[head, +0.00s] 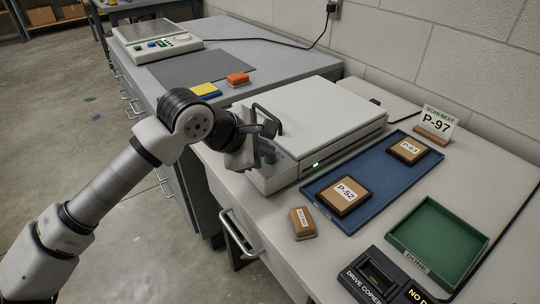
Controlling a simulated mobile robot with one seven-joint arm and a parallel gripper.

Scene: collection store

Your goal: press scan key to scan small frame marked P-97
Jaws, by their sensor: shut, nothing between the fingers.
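The flatbed scanner (315,112) is white, with its lid down and a lit green light on its front edge. My gripper (264,160) is shut and empty over the scanner's left front corner, by the key panel. The arm and fingers hide much of that panel, so I cannot tell whether they touch a key. A sign (436,122) reading SCAN NEXT P-97 stands at the back right. No frame marked P-97 is in view; the space under the lid is hidden. Frames P-52 (344,196) and P-63 (408,149) lie in the blue tray (372,176).
An empty green tray (437,235) labelled DONE is at the right. A small wooden block (301,223) with an unreadable label lies before the blue tray. A black drive copier (378,278) is at the front edge. Yellow (205,89) and orange (238,78) blocks are on the left bench.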

